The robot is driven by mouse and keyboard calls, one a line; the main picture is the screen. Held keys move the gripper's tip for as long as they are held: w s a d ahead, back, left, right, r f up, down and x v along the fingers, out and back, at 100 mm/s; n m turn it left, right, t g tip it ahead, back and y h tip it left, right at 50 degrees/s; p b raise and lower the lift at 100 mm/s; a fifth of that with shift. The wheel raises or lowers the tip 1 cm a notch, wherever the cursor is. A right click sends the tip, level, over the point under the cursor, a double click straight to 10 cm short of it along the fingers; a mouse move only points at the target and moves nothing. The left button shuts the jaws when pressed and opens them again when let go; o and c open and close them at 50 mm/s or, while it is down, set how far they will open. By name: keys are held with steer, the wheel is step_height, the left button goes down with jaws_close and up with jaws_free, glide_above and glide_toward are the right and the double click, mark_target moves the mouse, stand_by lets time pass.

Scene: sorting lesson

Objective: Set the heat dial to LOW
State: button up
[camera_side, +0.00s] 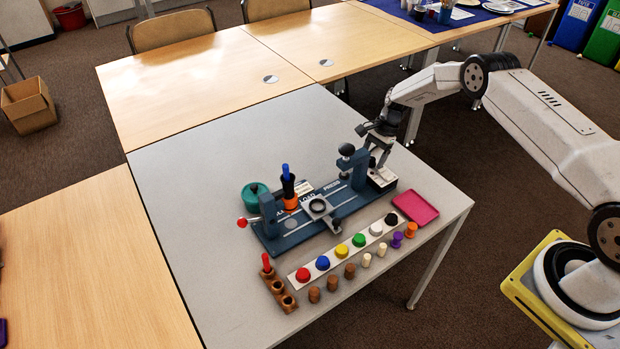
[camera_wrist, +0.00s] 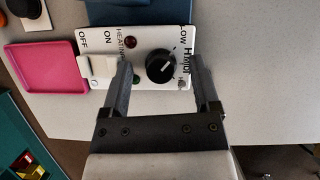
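A white heating panel (camera_wrist: 150,43) fills the middle of the wrist view, with a round black dial (camera_wrist: 160,66) on it. LOW is printed beyond the dial's upper right, with more lettering at its right. The dial has a white mark toward its right side; its exact setting is too small to tell. My gripper (camera_wrist: 161,72) is open, one finger to each side of the dial, with gaps showing. In the side view my gripper (camera_side: 378,163) points down at the panel (camera_side: 383,180), largely hiding the dial. Contact cannot be told.
A white switch (camera_wrist: 100,67) sits beside OFF and ON, left of the left finger. A pink tray (camera_side: 415,208) lies beside the panel. A blue fixture (camera_side: 285,243) adjoins it, with a dark upright post (camera_side: 352,165) near my gripper. Several coloured buttons (camera_side: 341,250) line the front.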

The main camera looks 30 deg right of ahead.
mark_target(377, 161)
steer(key=shift+r, duration=0.15)
steer(key=v, duration=0.7)
steer(key=shift+d+r, duration=0.2)
stand_by(0.4)
steer(key=s+a+r+n+t+h, duration=0.1)
steer(key=s+a+r+n+h, duration=0.2)
steer(key=s+a+r+n, duration=0.8)
steer(key=s+a+r+n+t, duration=0.1)
steer(key=s+r+n, duration=0.1)
steer(key=s, duration=0.6)
steer(key=s+a+r+n+t+h, duration=0.1)
steer(key=s+a+r+n, duration=0.1)
steer(key=s, duration=0.5)
steer(key=shift+s+a+r+n, duration=0.3)
steer(key=shift+s+n, duration=0.1)
steer(key=shift+n, duration=0.5)
